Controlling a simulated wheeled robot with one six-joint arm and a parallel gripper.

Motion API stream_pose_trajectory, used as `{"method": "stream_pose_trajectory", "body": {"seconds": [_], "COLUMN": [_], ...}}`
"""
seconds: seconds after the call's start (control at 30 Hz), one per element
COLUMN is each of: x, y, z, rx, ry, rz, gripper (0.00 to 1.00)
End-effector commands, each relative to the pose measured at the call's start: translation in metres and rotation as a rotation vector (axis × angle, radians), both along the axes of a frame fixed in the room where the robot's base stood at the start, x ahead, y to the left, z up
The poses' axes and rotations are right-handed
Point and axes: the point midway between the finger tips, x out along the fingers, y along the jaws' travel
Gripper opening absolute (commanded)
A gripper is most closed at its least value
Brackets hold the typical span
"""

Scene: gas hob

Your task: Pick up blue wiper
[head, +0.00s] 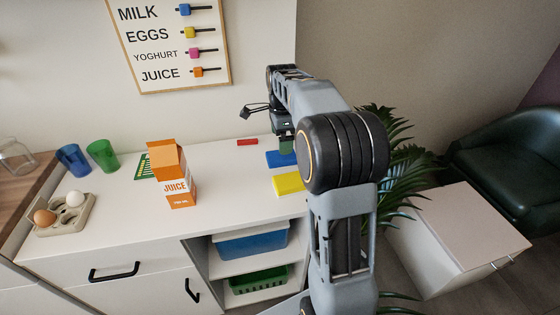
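The blue wiper (277,159) lies flat on the white counter, a small blue rectangle partly covered on its right by my arm. My gripper (285,138) points down just above and behind it in the picture. A dark green piece (287,147) shows right below my gripper, at the back edge of the blue wiper. I cannot tell whether my gripper touches or holds this piece. The fingertips are small and dark, so their opening is not clear.
A yellow wiper (288,183) lies in front of the blue one, and a red piece (247,142) lies behind left. An orange juice carton (172,173), blue cup (73,160), green cup (103,155) and egg tray (62,215) stand left. A plant (395,150) is right.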

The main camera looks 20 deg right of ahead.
Motion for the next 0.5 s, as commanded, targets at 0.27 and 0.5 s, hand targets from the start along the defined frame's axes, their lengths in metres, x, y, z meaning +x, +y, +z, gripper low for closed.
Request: {"method": "stream_pose_trajectory", "body": {"seconds": [0.27, 0.5], "x": [0.000, 0.001], "y": [0.000, -0.001], "z": [-0.024, -0.037], "rx": [0.000, 0.000], "ry": [-0.001, 0.000], "rz": [0.002, 0.005], "gripper": [0.98, 0.98]}}
